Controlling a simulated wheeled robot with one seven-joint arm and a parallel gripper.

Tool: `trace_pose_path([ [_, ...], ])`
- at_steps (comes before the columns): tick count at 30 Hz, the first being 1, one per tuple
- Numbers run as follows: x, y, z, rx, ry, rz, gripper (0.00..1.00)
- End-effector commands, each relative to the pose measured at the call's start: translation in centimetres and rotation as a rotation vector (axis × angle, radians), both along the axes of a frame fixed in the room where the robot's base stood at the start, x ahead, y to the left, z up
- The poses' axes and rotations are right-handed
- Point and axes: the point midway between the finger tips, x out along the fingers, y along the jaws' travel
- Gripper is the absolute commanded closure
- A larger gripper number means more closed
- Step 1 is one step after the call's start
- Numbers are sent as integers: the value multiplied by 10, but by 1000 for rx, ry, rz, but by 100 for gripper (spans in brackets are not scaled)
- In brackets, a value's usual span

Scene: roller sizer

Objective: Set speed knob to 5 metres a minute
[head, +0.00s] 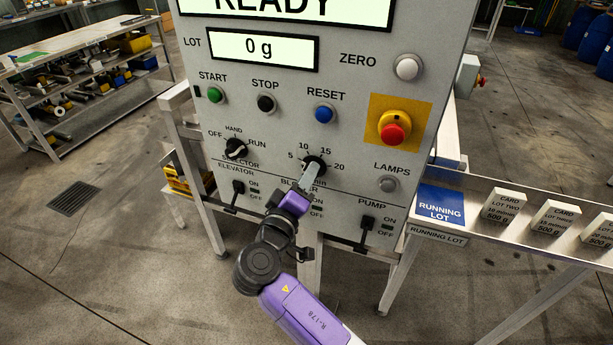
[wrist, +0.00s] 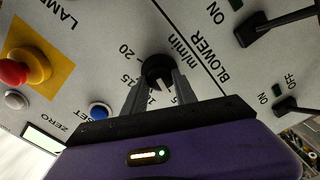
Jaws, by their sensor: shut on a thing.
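The speed knob (head: 314,162) is a black round dial on the grey panel, with 5, 10, 15 and 20 around it and "m/min" below. My gripper (head: 309,174) reaches it from below, its fingers shut on the knob. In the wrist view the knob (wrist: 156,69) sits between the two grey fingertips (wrist: 157,82). A white pointer mark shows on the knob's near side, toward the 5 and 10 part of the scale. The fingers hide part of that scale, so I cannot tell the exact setting.
The selector knob (head: 235,148) is left of the speed knob. A red emergency stop (head: 393,133) is at upper right. Blower and pump switches (head: 367,225) are below. A shelf with lot cards (head: 503,205) extends right.

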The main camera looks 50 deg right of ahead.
Motion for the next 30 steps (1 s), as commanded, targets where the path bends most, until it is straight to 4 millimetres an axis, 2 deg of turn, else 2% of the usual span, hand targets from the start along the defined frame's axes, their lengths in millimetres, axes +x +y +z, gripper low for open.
trace_pose_path([
  [7, 0, 1, -1, 0, 3, 3, 100],
  [8, 0, 1, -1, 0, 3, 3, 61],
  [10, 0, 1, -1, 0, 3, 3, 47],
  [11, 0, 1, -1, -1, 3, 2, 45],
  [22, -1, 5, -1, -1, 0, 3, 45],
  [30, -14, 43, -2, -1, 1, 4, 45],
])
